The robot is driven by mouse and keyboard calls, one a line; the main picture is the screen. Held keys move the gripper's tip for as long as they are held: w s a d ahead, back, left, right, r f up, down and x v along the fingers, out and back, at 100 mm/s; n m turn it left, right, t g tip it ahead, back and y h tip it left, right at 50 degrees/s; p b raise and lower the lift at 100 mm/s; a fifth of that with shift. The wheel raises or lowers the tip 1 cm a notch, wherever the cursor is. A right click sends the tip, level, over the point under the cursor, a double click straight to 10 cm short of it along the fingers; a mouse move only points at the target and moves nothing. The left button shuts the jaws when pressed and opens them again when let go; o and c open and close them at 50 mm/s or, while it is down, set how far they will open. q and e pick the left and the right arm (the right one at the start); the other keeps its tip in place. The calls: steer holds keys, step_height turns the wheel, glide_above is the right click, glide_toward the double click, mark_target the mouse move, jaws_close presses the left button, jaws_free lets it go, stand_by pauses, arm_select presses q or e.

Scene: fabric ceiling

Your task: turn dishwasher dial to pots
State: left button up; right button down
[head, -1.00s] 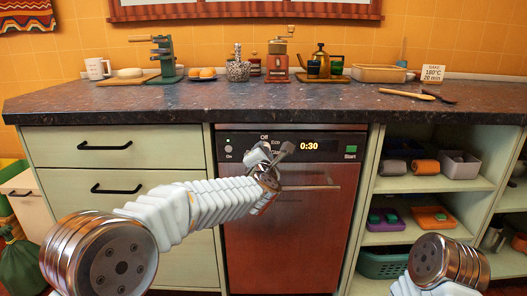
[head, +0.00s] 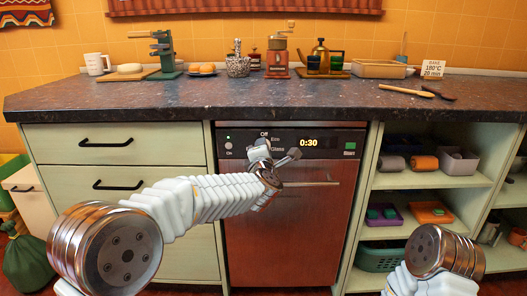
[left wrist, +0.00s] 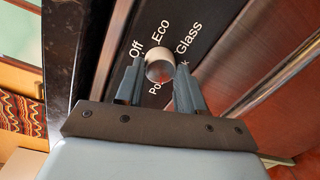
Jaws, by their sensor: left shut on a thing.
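The dishwasher (head: 290,235) has a dark control panel with a 0:30 display (head: 308,143). My left gripper (head: 277,153) is at the panel, left of the display, and hides the dial in the head view. In the left wrist view, the pale round dial (left wrist: 159,65) sits between the two fingers of the left gripper (left wrist: 159,78), which is shut on it. The labels Off, Eco and Glass show around the dial. I cannot tell where the dial points. My right gripper is not in view; only part of the right arm shows.
The dishwasher handle (head: 318,184) runs just below the panel. A dark countertop (head: 200,98) with kitchen items overhangs above. Drawers (head: 115,145) are on the left, open shelves (head: 420,182) on the right.

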arm_select(q)
steer(key=o, duration=1)
steer(key=shift+o, duration=0.2)
steer(key=shift+s, duration=0.1)
steer(key=s+b, duration=0.2)
steer(key=s, duration=1.1)
steer(key=shift+s+r, duration=0.3)
steer(key=shift+a, duration=0.15)
